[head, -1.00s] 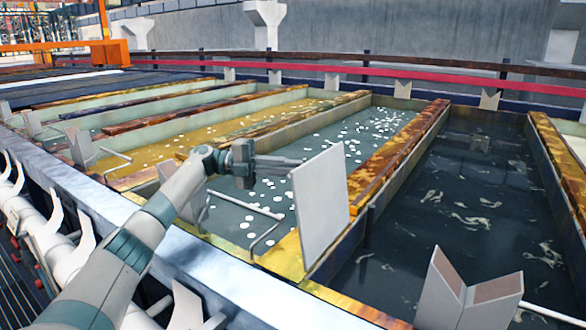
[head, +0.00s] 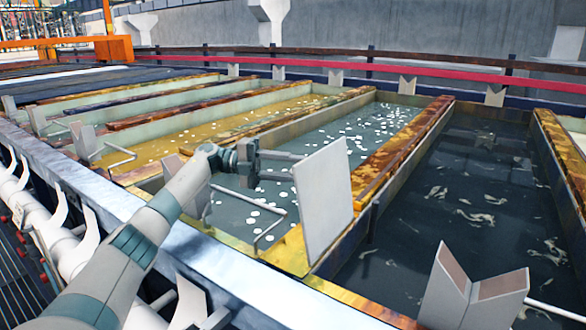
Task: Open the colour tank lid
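My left arm reaches in from the lower left over the near edge of the tanks. Its gripper (head: 298,155) points right, with the fingertips by the upper left edge of an upright grey panel (head: 323,200). I cannot tell whether they touch it, or whether the fingers are open or shut. The tank behind the gripper (head: 345,140) holds grey-green liquid with white flecks, and its surface is uncovered. I cannot make out which part is the colour tank lid. My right gripper is not in view.
A dark-liquid tank (head: 450,200) lies to the right and a yellow-liquid tank (head: 200,135) to the left. Rusty beams (head: 415,135) divide the tanks. A pale V-shaped bracket (head: 470,290) stands at the lower right. A red rail (head: 400,73) runs along the back.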

